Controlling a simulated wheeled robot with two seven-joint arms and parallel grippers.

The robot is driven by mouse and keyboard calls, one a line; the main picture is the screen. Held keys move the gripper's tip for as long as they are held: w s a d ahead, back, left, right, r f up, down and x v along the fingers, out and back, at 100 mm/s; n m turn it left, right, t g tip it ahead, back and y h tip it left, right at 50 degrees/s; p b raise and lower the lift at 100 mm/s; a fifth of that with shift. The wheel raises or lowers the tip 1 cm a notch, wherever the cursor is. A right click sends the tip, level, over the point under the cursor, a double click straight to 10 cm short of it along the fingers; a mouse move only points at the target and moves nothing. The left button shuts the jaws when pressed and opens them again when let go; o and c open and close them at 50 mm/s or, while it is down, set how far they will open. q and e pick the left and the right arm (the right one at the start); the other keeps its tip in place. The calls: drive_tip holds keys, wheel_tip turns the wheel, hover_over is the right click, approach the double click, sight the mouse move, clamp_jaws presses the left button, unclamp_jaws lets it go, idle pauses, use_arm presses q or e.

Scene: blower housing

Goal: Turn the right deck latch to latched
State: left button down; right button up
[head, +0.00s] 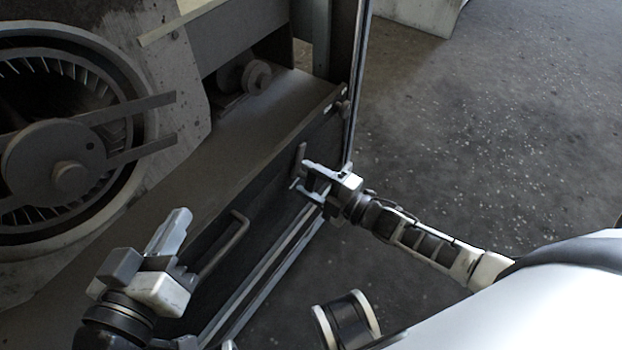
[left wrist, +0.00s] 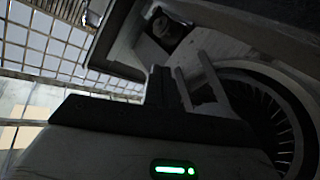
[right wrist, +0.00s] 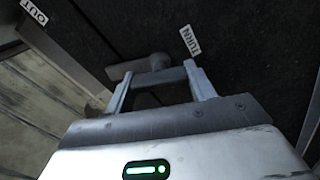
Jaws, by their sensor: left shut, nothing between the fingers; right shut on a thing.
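The right deck latch (head: 300,160) is a small dark lever on the dark deck panel (head: 262,208). It also shows in the right wrist view (right wrist: 142,66), beside a white label reading "TURN" (right wrist: 190,42). My right gripper (head: 305,178) is at the latch, with its fingers (right wrist: 160,82) either side of the latch's hub and shut on it. The fingers hide part of the latch. My left gripper (head: 178,222) is shut and empty, in front of the fan and left of the panel's bar handle (head: 232,240). It also shows in the left wrist view (left wrist: 168,85).
The blower wheel (head: 65,150) with its protruding bars fills the left of the head view. A post (head: 358,75) rises behind the panel's far end. A label "OUT" (right wrist: 34,11) marks the panel. Open floor (head: 480,130) lies to the right.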

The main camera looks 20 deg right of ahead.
drive_tip(key=n, duration=0.3)
drive_tip(key=shift+s+f, duration=0.1)
drive_tip(key=shift+f, duration=0.05)
drive_tip(key=shift+n, duration=0.4)
use_arm(q)
drive_tip(key=shift+d+r, duration=0.1)
drive_tip(key=shift+r, duration=0.2)
use_arm(e)
drive_tip(key=o, duration=1.4)
use_arm(q)
drive_tip(key=shift+f, duration=0.1)
drive_tip(key=shift+s+a+f+m+g+y+p, duration=0.15)
drive_tip(key=shift+a+f+m+g+y+p, duration=0.4)
drive_tip(key=shift+p, duration=0.75)
use_arm(e)
drive_tip(key=shift+v, duration=8)
